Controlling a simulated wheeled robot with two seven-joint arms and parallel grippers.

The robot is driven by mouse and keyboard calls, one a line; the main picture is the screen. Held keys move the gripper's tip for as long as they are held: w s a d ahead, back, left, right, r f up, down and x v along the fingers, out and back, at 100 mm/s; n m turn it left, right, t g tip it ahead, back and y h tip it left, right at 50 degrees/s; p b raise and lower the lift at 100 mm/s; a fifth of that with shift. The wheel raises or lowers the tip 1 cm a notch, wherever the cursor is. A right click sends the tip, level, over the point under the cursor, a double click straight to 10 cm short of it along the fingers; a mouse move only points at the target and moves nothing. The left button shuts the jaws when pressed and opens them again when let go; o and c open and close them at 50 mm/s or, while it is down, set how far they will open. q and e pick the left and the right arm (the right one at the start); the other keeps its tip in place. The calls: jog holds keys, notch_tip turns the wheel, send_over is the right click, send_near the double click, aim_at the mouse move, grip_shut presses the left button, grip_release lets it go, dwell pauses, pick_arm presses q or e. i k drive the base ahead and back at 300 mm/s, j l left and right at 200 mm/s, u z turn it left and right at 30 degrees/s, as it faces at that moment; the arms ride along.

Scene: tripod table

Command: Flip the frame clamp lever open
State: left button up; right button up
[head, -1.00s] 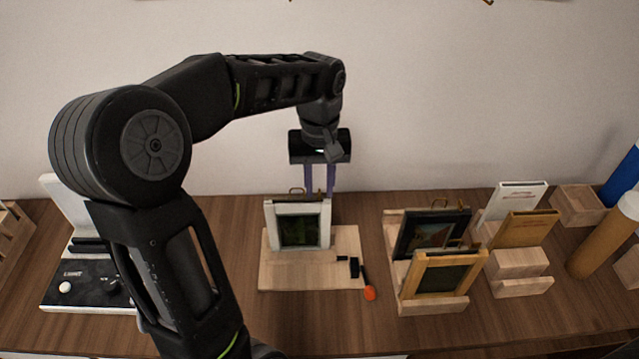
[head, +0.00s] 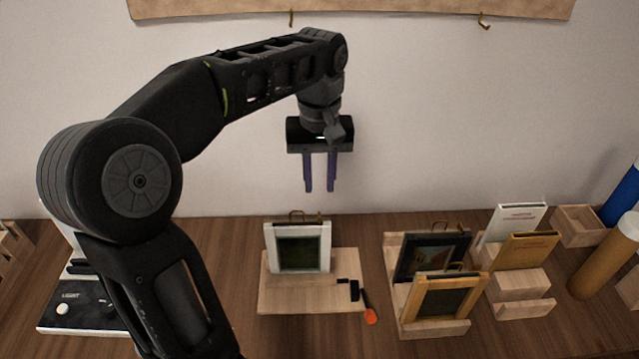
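A white picture frame (head: 325,248) stands upright on a wooden board (head: 290,298). At the board's right edge is a small black clamp (head: 354,290). Its lever with an orange tip (head: 370,316) slants down toward the front right, past the board's edge. My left gripper (head: 320,190) is above and behind the frame. Its two purple fingers point down, apart, with nothing between them. It touches neither clamp nor lever. My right gripper does not show.
To the right, a wooden rack (head: 435,328) holds a dark frame (head: 428,255) and a gold frame (head: 450,297). Further right are books on a stand (head: 523,309) and a tan cylinder (head: 605,260). A black device (head: 85,308) is at left, partly behind my arm. Bare table lies before the board.

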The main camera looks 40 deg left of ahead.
aim_at(370, 317)
jog(key=k, duration=1)
